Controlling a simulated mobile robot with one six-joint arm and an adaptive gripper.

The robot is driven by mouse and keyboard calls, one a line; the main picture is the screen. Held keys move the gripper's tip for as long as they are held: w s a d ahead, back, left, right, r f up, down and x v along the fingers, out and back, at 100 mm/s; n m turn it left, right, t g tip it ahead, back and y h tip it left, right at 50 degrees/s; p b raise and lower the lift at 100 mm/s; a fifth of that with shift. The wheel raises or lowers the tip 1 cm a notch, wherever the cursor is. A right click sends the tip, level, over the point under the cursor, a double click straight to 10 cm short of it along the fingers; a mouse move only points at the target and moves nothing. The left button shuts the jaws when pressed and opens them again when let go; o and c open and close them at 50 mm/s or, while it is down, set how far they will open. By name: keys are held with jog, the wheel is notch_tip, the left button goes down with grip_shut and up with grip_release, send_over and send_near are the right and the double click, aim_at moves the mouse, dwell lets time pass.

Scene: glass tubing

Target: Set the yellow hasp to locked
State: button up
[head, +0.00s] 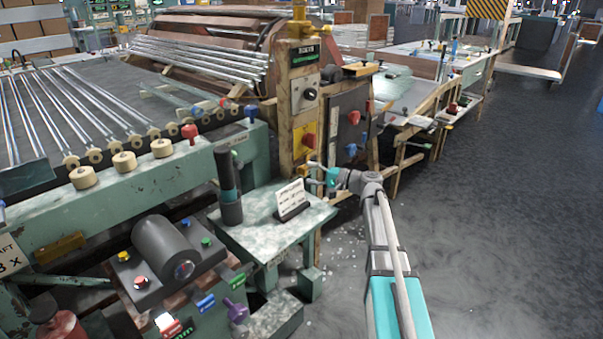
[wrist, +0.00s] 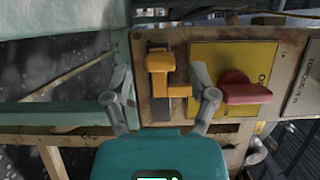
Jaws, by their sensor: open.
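The yellow hasp (wrist: 160,64) is mounted on a dark plate on the tan panel in the wrist view. It has a wider block at its upper end and a narrower part below, with bare dark plate under it. In the head view a small yellow piece (head: 303,170) that looks like the hasp shows low on the tan post, beside my gripper (head: 318,177). In the wrist view my gripper (wrist: 161,76) is open, with one finger on each side of the hasp. I see gaps between fingers and hasp; contact in depth cannot be told.
A red handle (wrist: 245,92) on a yellow plate (wrist: 230,56) sits close to the right finger. A green frame edge (wrist: 70,64) lies to the left. In the head view a small table (head: 250,225) with a sign (head: 291,199) stands left of my arm. Open floor (head: 500,230) lies right.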

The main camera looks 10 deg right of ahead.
jog(key=shift+x, duration=1.3)
jog(key=shift+c, duration=0.2)
jog(key=shift+w, duration=0.1)
grip_shut()
